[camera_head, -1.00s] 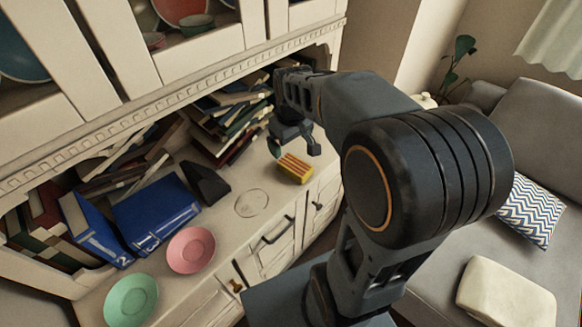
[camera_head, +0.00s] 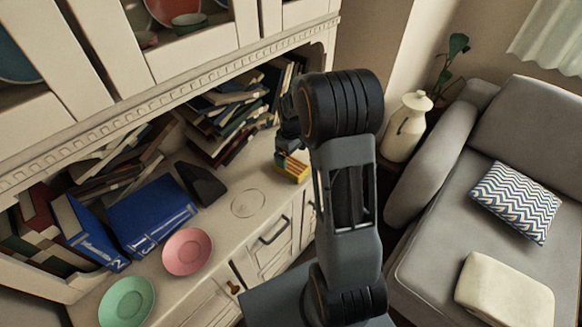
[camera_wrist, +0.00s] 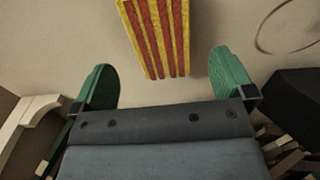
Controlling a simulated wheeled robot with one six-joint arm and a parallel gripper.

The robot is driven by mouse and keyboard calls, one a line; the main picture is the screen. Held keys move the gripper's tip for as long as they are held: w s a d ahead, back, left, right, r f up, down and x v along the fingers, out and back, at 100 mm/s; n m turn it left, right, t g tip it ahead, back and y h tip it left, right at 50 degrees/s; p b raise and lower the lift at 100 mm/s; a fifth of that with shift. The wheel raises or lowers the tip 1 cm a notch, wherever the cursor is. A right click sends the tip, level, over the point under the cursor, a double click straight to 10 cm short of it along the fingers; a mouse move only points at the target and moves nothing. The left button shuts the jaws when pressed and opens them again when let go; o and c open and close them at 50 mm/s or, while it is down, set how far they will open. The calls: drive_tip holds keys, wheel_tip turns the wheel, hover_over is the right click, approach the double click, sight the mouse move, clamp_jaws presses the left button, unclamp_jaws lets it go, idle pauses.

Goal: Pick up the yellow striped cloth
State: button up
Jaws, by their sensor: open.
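The yellow cloth with red stripes (camera_head: 292,169) is a small block-like bundle on the cabinet's counter, near its right end. In the wrist view the striped cloth (camera_wrist: 160,35) lies ahead of my gripper (camera_wrist: 163,82), roughly centred between the two green fingertips and mostly beyond them. My gripper is open and empty. In the head view my gripper (camera_head: 284,152) is at the cloth's upper left side, partly hidden by my arm. I cannot tell whether it touches the cloth.
A pink plate (camera_head: 188,252), a green plate (camera_head: 127,302), blue binders (camera_head: 150,215) and a black wedge-shaped object (camera_head: 201,184) stand on the counter to the left. Leaning books (camera_head: 222,115) fill the back. The cabinet shelf edge (camera_head: 170,90) overhangs. The counter around the faint circle (camera_head: 248,203) is clear.

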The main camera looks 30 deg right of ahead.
sight(291, 163)
drive_tip(key=shift+a+f+p, duration=0.1)
drive_tip(key=shift+f+p, duration=0.2)
drive_tip(key=shift+f, duration=2.5)
drive_tip(key=c, duration=1)
drive_tip(key=shift+o, duration=0.2)
drive_tip(key=shift+r, duration=0.15)
drive_tip(key=shift+r, duration=0.6)
drive_tip(key=s+r, duration=0.1)
drive_tip(key=r, duration=0.1)
drive_tip(key=s+r, duration=0.1)
drive_tip(key=r, duration=0.1)
drive_tip(key=s+a+r+b, duration=0.1)
drive_tip(key=s+r, duration=0.1)
drive_tip(key=shift+r, duration=0.35)
drive_tip(key=s+a+r, duration=0.2)
drive_tip(key=s+r, duration=0.3)
drive_tip(key=s, duration=0.4)
drive_tip(key=shift+s+a+b, duration=0.25)
drive_tip(key=shift+a+b, duration=0.05)
drive_tip(key=shift+b, duration=0.1)
